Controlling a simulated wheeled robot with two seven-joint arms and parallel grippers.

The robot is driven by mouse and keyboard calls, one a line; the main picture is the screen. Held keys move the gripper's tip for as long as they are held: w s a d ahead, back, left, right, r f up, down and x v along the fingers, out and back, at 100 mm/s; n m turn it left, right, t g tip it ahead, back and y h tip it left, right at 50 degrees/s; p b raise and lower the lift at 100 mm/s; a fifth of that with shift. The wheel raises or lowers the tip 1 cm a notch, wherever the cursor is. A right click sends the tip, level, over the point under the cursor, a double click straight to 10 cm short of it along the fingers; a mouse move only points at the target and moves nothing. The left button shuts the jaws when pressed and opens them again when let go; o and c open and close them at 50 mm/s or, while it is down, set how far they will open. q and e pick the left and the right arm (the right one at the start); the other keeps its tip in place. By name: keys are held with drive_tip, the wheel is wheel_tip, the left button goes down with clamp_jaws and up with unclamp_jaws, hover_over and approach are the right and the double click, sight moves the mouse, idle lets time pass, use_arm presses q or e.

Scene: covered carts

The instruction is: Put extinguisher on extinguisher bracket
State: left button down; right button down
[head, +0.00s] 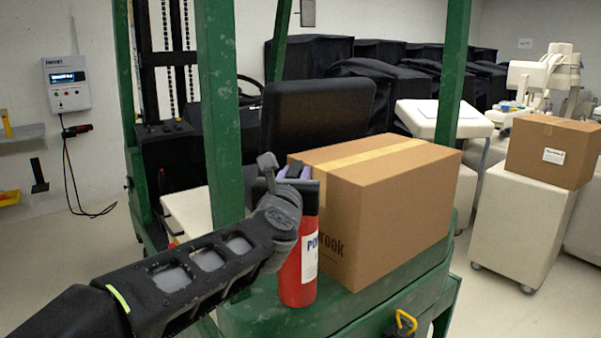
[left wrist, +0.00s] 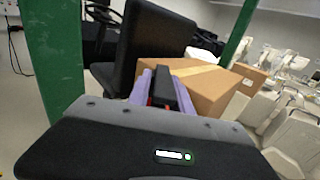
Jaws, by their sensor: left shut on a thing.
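The red extinguisher (head: 298,275) with a white label is upright over the green deck, in front of a cardboard box. I cannot tell whether its base touches the deck. My left gripper (head: 291,174) is shut on its black top, and my arm hides part of its left side. In the left wrist view the purple fingers (left wrist: 160,88) are on both sides of the black handle (left wrist: 180,96), with a little red below. A small black fitting (head: 39,178) on the left wall may be the extinguisher bracket. My right gripper is not in view.
The green forklift (head: 219,120) has posts, a black seat (head: 318,115) and a deck carrying the large cardboard box (head: 385,190). A wall unit (head: 67,84) with a hanging cable is at left. Covered carts and another box (head: 551,150) stand right. Some floor is clear at left.

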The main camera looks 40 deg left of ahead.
use_arm(q)
drive_tip(key=v, duration=0.5)
drive_tip(key=shift+s+d+r, duration=0.15)
drive_tip(key=shift+s+r, duration=0.15)
drive_tip(key=shift+f, duration=0.1)
idle(0.3)
